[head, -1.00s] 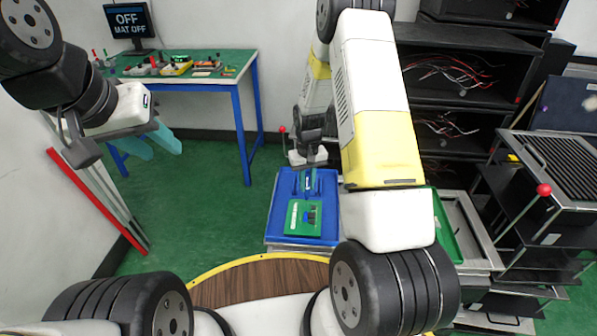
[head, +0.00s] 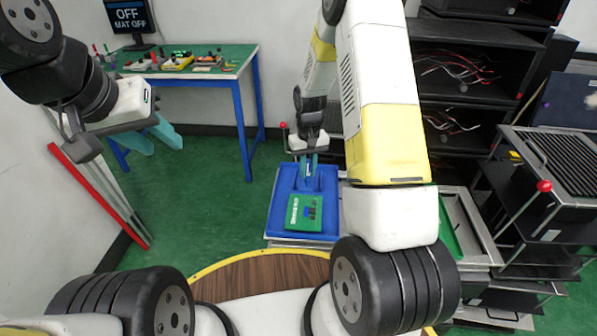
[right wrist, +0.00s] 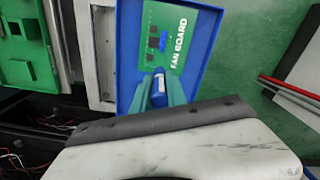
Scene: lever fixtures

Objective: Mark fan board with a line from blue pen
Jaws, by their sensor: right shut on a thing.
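The fan board (head: 305,213) is a green board with white lettering and dark and blue parts. It lies at the near end of a blue tray (head: 272,229). In the right wrist view the fan board (right wrist: 179,32) shows its "FAN BOARD" lettering. My right gripper (head: 307,178) points down over the tray, just beyond the board. In the right wrist view its teal fingers (right wrist: 158,92) are shut on the blue pen (right wrist: 160,80), a short blue and white piece mostly hidden between them. Whether the pen touches anything is unclear. My left gripper (head: 156,138) is empty and open, far left.
A green-topped table (head: 235,62) with several small devices and a monitor (head: 130,17) stands at the back left. Black racks (head: 455,75) with wires stand at the right. A ridged black box (head: 562,155) with a red-knobbed lever is at the far right.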

